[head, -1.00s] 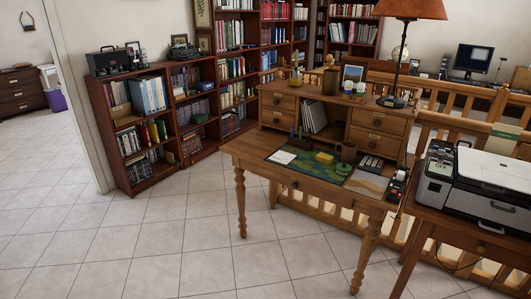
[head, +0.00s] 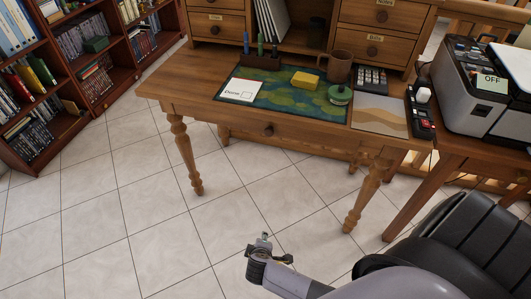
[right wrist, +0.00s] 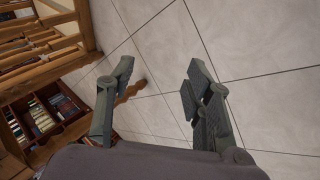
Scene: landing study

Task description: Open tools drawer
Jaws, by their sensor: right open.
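The wooden desk (head: 165,84) stands ahead with a shut front drawer (head: 300,137) and a round knob (head: 268,130). The desk's hutch has small drawers on both sides; a lower left one (head: 232,27) is shut, and its label is too small to read surely. The right ones read Notes (head: 372,14) and Bills (head: 350,42) and are shut. My right gripper (head: 268,250) is low over the floor in front of the desk, well short of it. In the right wrist view its fingers (right wrist: 155,98) are apart with nothing between them. My left gripper is out of view.
A mat (head: 305,97), card (head: 241,90), yellow block (head: 305,80), mug (head: 340,68) and calculator (head: 371,79) are on the desktop. A printer (head: 465,95) is at right. A black padded chair-like shape (head: 450,235) fills the lower right. Floor (head: 130,210) at left is clear.

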